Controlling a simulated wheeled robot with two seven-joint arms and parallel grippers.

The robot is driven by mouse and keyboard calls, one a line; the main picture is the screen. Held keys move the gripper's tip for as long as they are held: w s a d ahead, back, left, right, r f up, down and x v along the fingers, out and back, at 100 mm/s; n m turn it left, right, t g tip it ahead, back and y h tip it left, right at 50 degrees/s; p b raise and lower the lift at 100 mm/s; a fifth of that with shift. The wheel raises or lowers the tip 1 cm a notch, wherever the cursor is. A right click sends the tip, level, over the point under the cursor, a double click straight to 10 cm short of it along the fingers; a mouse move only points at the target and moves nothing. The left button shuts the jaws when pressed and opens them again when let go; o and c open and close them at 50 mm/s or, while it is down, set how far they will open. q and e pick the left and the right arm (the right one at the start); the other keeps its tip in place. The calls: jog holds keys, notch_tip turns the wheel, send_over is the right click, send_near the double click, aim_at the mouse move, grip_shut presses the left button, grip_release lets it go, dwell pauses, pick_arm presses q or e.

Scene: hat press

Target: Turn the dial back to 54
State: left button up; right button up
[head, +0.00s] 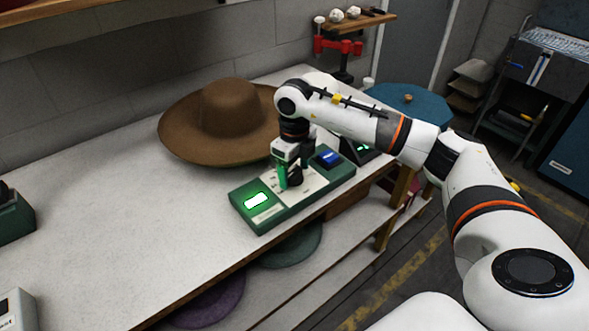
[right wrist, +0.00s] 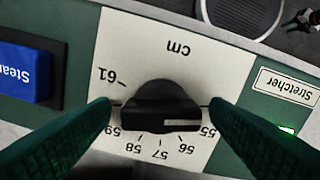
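The green stretcher box (head: 290,205) stands near the bench's front edge. Its black dial knob (right wrist: 160,105) sits on a pale cm scale plate (right wrist: 165,45); in the head view the right gripper partly covers the knob. The scale reads upside down in the right wrist view, with 61 and 59 at left and 58, 57, 56 and 55 along the bottom. The number 54 is not visible. My right gripper (right wrist: 161,108) points down at the dial, its green fingers on either side of the knob with small gaps. My left gripper is out of view.
A blue round piece (head: 408,103) is to the right.

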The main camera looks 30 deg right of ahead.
aim_at(295, 172)
notch_tip(295, 172, up, 12)
jog(key=b, duration=0.1)
dwell(0.6)
jog(key=shift+s+f, duration=0.1)
jog(key=shift+f, duration=0.05)
dwell(0.4)
